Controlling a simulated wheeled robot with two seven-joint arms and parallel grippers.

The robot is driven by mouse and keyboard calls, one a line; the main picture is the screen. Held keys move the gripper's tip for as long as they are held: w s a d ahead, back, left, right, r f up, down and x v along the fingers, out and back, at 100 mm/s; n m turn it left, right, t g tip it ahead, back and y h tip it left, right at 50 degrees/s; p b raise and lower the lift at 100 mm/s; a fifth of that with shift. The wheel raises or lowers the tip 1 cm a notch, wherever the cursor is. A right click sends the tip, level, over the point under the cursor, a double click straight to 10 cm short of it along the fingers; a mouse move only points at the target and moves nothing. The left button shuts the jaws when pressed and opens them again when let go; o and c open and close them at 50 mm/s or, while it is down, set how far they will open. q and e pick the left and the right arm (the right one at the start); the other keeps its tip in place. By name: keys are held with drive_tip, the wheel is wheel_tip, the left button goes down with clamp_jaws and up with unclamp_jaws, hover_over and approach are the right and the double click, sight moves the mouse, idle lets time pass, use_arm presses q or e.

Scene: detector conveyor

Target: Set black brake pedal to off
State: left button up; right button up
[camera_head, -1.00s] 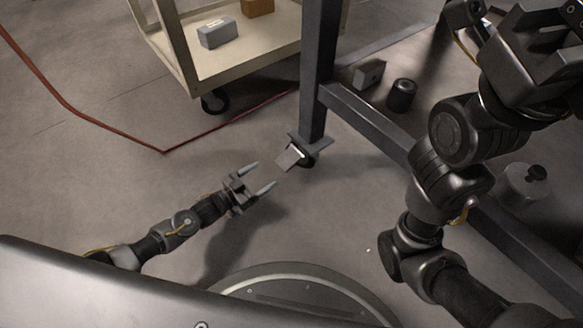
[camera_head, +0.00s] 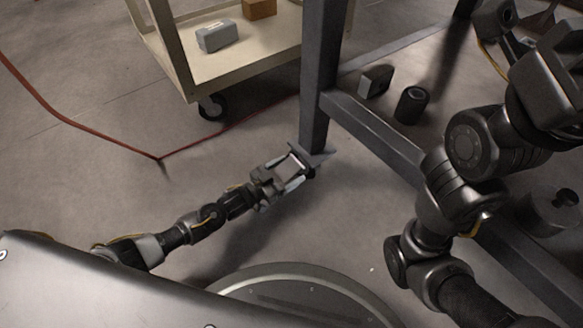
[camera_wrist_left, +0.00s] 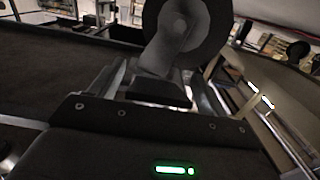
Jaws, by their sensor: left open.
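The brake pedal (camera_head: 287,166) is a small tilted plate at the foot of the dark table leg, beside its caster. My left gripper (camera_head: 293,172) is open, with its fingers on either side of the pedal. In the left wrist view the caster wheel (camera_wrist_left: 190,28) stands just ahead, and the dark pedal (camera_wrist_left: 158,92) lies between the spread fingers. I cannot tell whether the fingers touch it. The gripper partly hides the pedal and caster in the head view. My right arm is at the right of the head view; its fingers are not seen.
The dark table leg (camera_head: 318,80) and low crossbar (camera_head: 370,135) bound the space beyond the pedal. A cream cart (camera_head: 265,60) with a grey box (camera_head: 217,36) stands behind. A dark cylinder (camera_head: 411,105) and a block (camera_head: 376,80) lie on the floor.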

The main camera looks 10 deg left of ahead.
use_arm(q)
drive_tip(key=shift+w+d, duration=0.2)
drive_tip(key=shift+d, duration=0.05)
